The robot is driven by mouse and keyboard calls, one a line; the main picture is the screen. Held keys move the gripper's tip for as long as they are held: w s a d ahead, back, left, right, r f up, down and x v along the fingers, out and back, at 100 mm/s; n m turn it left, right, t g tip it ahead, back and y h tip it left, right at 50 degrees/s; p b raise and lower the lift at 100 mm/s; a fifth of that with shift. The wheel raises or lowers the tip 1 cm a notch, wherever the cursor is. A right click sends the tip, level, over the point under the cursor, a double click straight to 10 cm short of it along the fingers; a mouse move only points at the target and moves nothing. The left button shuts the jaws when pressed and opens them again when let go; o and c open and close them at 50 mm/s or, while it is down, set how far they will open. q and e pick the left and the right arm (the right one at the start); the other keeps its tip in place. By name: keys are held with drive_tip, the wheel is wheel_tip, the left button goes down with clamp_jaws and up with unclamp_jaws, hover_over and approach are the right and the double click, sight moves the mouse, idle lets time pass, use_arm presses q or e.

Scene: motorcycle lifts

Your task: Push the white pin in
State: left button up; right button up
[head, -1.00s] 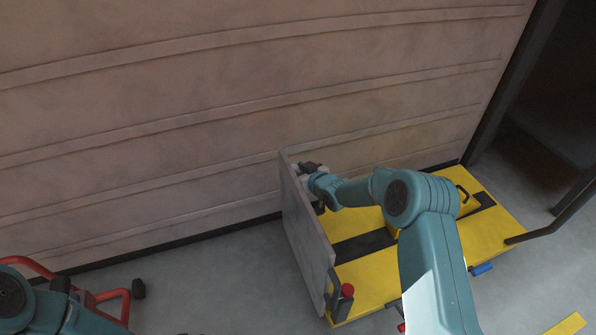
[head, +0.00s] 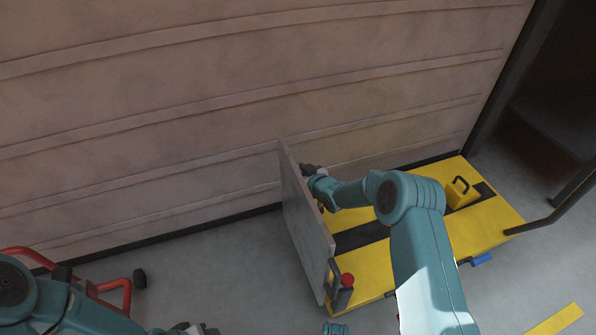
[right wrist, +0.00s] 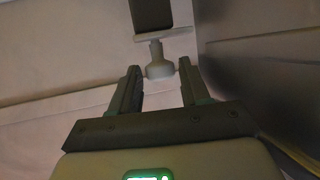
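The pale white pin (right wrist: 159,67) has a round knob and a short stem below a dark bracket, in the right wrist view. My right gripper (right wrist: 160,69) is open, with one finger on each side of the knob and visible gaps. In the head view my right gripper (head: 310,170) is small and dark behind the upright grey panel (head: 306,232), and the pin cannot be made out there. My left gripper (head: 190,329) barely shows at the bottom edge; its fingers are mostly cut off.
The grey panel stands at the left end of a yellow lift platform (head: 360,275) with a dark strip. A red knob (head: 347,280) is near its front corner. A yellow box (head: 461,192) sits on it. A ribbed wall (head: 230,100) runs behind. A red frame (head: 122,290) stands lower left.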

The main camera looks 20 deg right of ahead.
use_arm(q)
drive_tip(key=shift+r, duration=0.1)
use_arm(e)
drive_tip(key=shift+s+r, duration=0.1)
drive_tip(key=shift+r, duration=0.05)
use_arm(q)
drive_tip(key=s+d+r+g+p, duration=0.1)
drive_tip(key=s+r+p, duration=0.4)
drive_tip(key=r+p, duration=0.1)
drive_tip(key=shift+r+g+p, duration=0.3)
drive_tip(key=shift+g+p, duration=0.1)
drive_tip(key=shift+p, duration=0.05)
use_arm(e)
drive_tip(key=v, duration=1.6)
drive_tip(key=shift+d, duration=0.1)
